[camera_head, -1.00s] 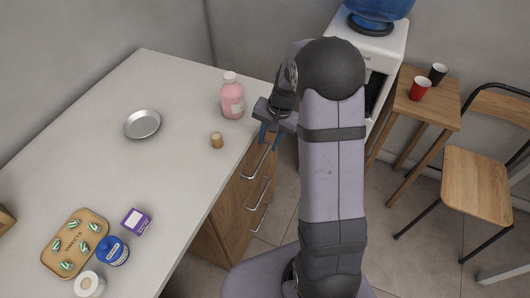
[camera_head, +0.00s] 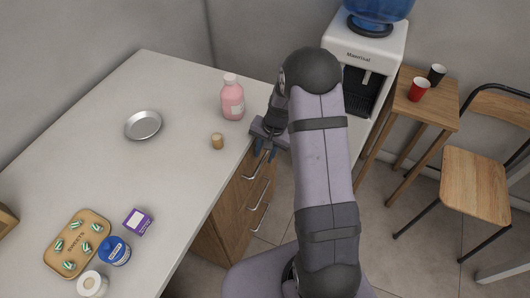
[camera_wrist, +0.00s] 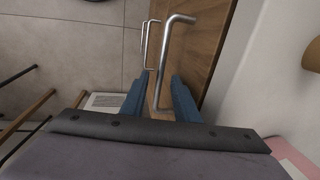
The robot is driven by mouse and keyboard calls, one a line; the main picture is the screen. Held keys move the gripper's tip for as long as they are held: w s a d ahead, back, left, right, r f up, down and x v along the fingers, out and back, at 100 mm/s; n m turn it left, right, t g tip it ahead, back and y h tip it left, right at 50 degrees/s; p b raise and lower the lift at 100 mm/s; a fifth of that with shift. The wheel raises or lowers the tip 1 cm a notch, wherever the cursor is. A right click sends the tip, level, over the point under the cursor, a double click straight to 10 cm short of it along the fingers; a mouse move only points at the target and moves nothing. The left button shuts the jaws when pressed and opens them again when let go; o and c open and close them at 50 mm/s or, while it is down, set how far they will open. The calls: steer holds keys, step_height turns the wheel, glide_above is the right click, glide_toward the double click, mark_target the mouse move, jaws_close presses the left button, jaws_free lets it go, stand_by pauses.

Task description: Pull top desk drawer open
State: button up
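The desk's wooden drawer front (camera_head: 232,205) is below the white top, with several metal bar handles down its face. The top handle (camera_head: 257,163) is partly behind my gripper (camera_head: 265,152) in the head view. In the wrist view, my gripper (camera_wrist: 161,76) is open, its two blue fingers on either side of the top drawer handle (camera_wrist: 168,55). A gap shows between handle and fingers, so it is not gripped. A lower handle (camera_wrist: 144,45) shows to the left. The top drawer looks flush with the front.
The white desk top (camera_head: 180,90) holds a pink bottle (camera_head: 232,101), a cork-coloured cap (camera_head: 217,141), a metal dish (camera_head: 143,125) and a tray of sweets (camera_head: 78,243). A water dispenser (camera_head: 366,62) and wooden stool (camera_head: 430,107) stand right. Floor in front is clear.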

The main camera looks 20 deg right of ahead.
jaws_close()
steer(key=s+d+b, duration=0.4)
steer(key=s+d, duration=1.8)
steer(key=shift+s+d, duration=0.3)
jaws_free()
steer(key=shift+r, duration=0.1)
